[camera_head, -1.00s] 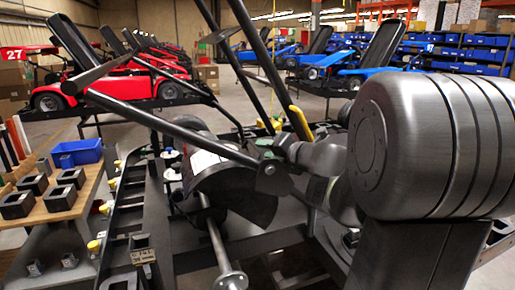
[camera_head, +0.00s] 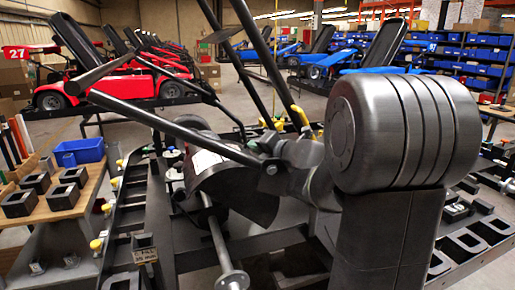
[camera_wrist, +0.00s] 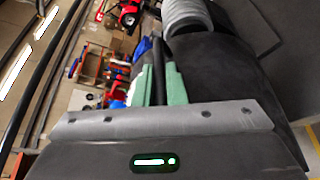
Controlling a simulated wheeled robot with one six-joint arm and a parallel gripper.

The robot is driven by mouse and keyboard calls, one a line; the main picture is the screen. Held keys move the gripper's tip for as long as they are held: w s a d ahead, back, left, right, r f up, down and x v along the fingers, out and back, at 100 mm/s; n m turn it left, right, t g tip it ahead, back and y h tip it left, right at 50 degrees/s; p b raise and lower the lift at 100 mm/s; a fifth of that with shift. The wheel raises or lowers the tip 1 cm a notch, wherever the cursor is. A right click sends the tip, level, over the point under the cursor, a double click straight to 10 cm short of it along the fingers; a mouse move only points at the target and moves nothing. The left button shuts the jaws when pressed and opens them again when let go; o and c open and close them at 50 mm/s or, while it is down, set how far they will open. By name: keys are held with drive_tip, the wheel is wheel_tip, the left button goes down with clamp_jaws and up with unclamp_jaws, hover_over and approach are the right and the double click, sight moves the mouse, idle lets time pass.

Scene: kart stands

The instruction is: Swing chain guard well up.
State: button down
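The chain guard appears to be the dark curved plate (camera_head: 237,190) in the middle of the head view, over the axle of the kart on the near stand. It hangs low, and its right end lies under a small dark plate at the end of a bar. My gripper (camera_head: 268,143) is beside the upper right of the guard, small and partly hidden there. In the wrist view, the green finger pads (camera_wrist: 158,85) have a dark bar (camera_wrist: 158,62) between them. I cannot tell whether the pads touch the bar or whether the bar belongs to the guard.
A long dark bar (camera_head: 160,122) slants across the kart from upper left. A wooden table (camera_head: 75,208) with a blue bin (camera_head: 80,151) and black blocks stands at left. Red karts (camera_head: 120,80) and blue karts (camera_head: 380,50) fill the back. Open floor lies between.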

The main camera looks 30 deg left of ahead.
drive_tip(key=shift+w+d, duration=0.35)
drive_tip(key=shift+w, duration=0.15)
drive_tip(key=w+d+f+m+y+b, duration=0.2)
drive_tip(key=w+d+f+m, duration=0.2)
drive_tip(key=w+d, duration=0.3)
drive_tip(key=shift+w+m+b, duration=0.4)
drive_tip(key=shift+w+m, duration=0.2)
drive_tip(key=shift+w, duration=0.3)
drive_tip(key=shift+d, duration=0.1)
drive_tip(key=c, duration=1.5)
unclamp_jaws()
drive_tip(key=b+v, duration=0.2)
drive_tip(key=v, duration=1.1)
drive_tip(key=shift+d+f, duration=0.15)
drive_tip(key=shift+d, duration=0.3)
